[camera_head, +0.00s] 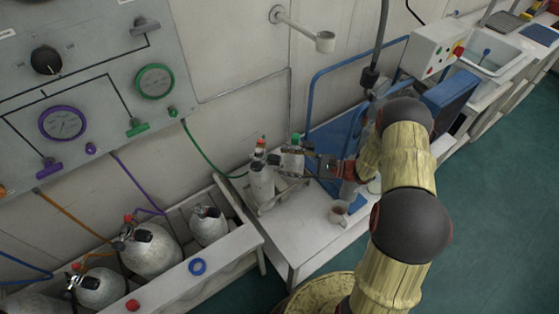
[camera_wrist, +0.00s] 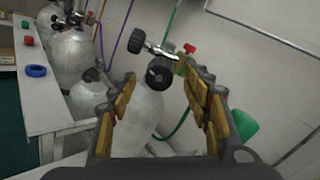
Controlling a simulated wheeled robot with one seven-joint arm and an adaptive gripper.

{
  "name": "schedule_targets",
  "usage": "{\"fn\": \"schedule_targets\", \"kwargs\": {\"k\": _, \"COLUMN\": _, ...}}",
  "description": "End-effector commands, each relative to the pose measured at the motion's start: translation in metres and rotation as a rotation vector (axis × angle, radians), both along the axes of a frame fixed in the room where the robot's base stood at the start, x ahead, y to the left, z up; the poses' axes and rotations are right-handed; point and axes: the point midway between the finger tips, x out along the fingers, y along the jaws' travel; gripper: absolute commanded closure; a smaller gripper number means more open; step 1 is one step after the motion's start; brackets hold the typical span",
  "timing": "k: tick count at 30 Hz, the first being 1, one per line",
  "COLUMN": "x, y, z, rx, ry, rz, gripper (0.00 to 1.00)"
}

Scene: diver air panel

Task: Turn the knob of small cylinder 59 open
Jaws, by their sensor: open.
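A small grey-white cylinder (camera_head: 262,184) stands on the white bench, right of the cylinder trough. In the wrist view the cylinder (camera_wrist: 143,112) stands between my fingers, with a valve on top. The valve has a black round knob (camera_wrist: 160,73) facing the camera, another black knob (camera_wrist: 136,38) at upper left and a red part (camera_wrist: 189,48) at right. I cannot read a number on it. My gripper (camera_wrist: 162,88) is open, its yellow-padded fingers on either side of the cylinder top. In the head view my gripper (camera_head: 296,162) is right beside the valve; contact cannot be told.
A trough (camera_head: 205,257) with several larger cylinders stands left. A mug (camera_head: 338,213) sits on the bench (camera_head: 286,246) near my arm. A green hose (camera_head: 207,157) runs from the gauge panel (camera_head: 90,75) behind the cylinder. A blue rail (camera_head: 345,65) stands behind my arm.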

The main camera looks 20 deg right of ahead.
Motion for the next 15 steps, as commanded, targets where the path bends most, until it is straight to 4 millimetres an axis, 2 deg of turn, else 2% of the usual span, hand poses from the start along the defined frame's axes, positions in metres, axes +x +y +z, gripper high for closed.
{"fn": "schedule_targets", "kwargs": {"k": 1, "x": -0.004, "y": -0.011, "z": 0.000, "rx": 0.000, "ry": 0.000, "rz": -0.005, "gripper": 0.51}}
{"fn": "schedule_targets", "kwargs": {"k": 6, "x": -0.021, "y": -0.042, "z": -0.002, "rx": -0.001, "ry": 0.002, "rz": -0.004, "gripper": 0.51}}
{"fn": "schedule_targets", "kwargs": {"k": 12, "x": -0.035, "y": -0.069, "z": -0.002, "rx": 0.000, "ry": 0.001, "rz": -0.003, "gripper": 0.51}}
{"fn": "schedule_targets", "kwargs": {"k": 15, "x": -0.038, "y": -0.076, "z": -0.002, "rx": -0.001, "ry": 0.002, "rz": -0.002, "gripper": 0.51}}
